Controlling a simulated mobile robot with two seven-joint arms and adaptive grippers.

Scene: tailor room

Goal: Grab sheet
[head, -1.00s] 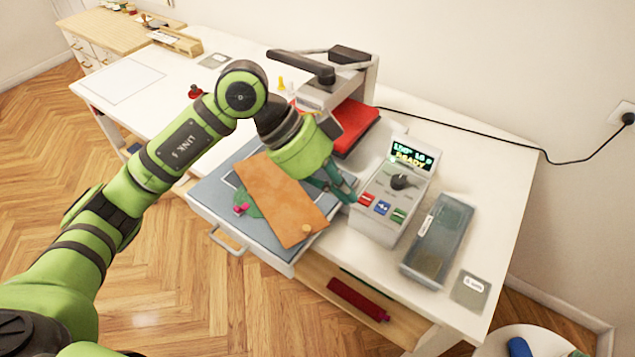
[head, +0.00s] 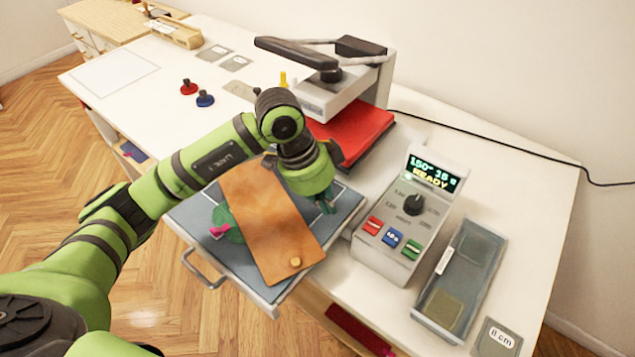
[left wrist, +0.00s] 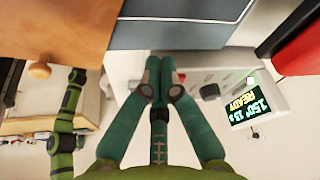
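A tan-brown flat sheet or panel (head: 265,222) with a small round knob near its front end lies tilted across the blue-grey mat of the pulled-out drawer (head: 202,277). It also shows at the top left of the left wrist view (left wrist: 55,28). My left gripper (head: 326,207) is just right of the brown panel, over the mat's right side, and is not holding it. In the left wrist view its fingertips (left wrist: 161,66) are together with nothing visible between them. A white sheet (head: 115,75) lies flat at the table's far left.
A heat press (head: 330,100) with a red pad (head: 352,130) stands behind my gripper. A control box (head: 400,235) reading READY and a grey tray (head: 462,275) stand to the right. A green disc and pink piece (head: 219,231) lie partly beneath the brown panel.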

